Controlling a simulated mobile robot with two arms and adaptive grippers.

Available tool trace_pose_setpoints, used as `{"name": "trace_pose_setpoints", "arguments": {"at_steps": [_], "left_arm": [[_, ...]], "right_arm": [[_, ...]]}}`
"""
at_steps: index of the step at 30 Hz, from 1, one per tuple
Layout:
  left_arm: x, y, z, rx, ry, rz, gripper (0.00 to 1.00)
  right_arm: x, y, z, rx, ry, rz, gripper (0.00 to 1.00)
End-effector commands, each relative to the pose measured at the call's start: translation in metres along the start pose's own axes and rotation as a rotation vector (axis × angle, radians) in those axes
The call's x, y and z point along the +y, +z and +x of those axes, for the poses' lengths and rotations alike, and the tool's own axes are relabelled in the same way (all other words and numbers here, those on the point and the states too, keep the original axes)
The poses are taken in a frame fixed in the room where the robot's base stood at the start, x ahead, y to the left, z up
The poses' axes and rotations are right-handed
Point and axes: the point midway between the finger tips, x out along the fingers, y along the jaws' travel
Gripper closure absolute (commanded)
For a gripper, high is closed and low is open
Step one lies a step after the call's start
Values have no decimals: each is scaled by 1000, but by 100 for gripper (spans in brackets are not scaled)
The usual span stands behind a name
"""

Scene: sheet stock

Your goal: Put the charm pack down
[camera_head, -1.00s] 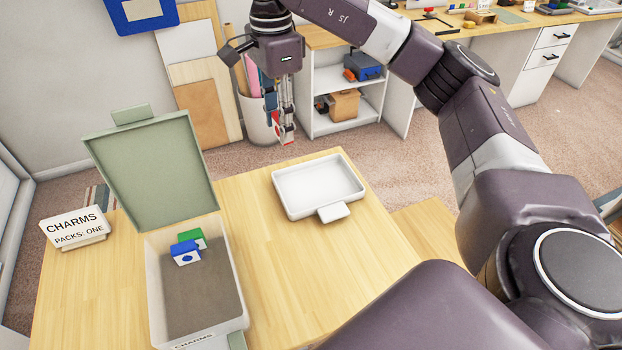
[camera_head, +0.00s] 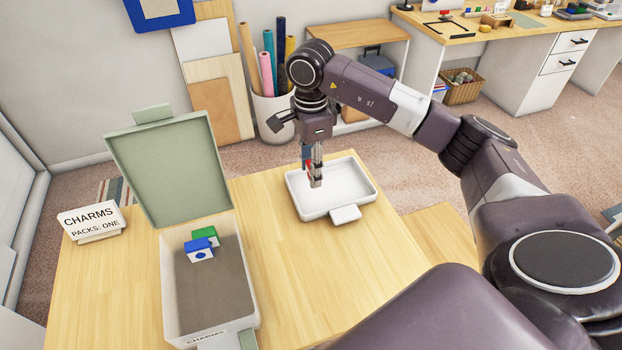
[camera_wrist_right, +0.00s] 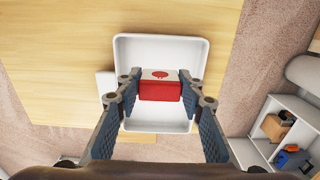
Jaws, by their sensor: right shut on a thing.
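My right gripper (camera_head: 315,181) points down over the white tray (camera_head: 362,199) on the wooden table. It is shut on a red and white charm pack (camera_wrist_right: 160,91), held between both fingers in the right wrist view. In the head view the fingers mostly hide the pack. The tray also shows behind the pack in the right wrist view (camera_wrist_right: 160,51). I cannot tell whether the pack touches the tray floor. The open charms box (camera_head: 173,300) at the left holds a green pack (camera_head: 208,234) and a blue pack (camera_head: 199,249). My left gripper is out of view.
The box's green lid (camera_head: 168,168) stands raised at its back. A sign (camera_head: 92,221) reads "CHARMS PACKS: ONE" at the table's left. Bare tabletop (camera_head: 290,280) lies between box and tray. A bin of rolls (camera_head: 271,115) stands on the floor behind.

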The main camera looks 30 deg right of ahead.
Motion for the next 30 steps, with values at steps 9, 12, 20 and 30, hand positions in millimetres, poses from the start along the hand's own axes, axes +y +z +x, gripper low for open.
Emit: {"name": "trace_pose_setpoints", "arguments": {"at_steps": [9, 12, 20, 30], "left_arm": [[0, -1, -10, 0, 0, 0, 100], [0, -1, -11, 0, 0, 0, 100], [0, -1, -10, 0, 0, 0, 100], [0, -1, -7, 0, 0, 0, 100]], "right_arm": [[1, 0, 38, 1, 3, 1, 81], [0, 0, 46, 1, 1, 0, 81], [0, 0, 48, 0, -1, -1, 81], [0, 0, 50, 0, 0, 0, 47]]}}
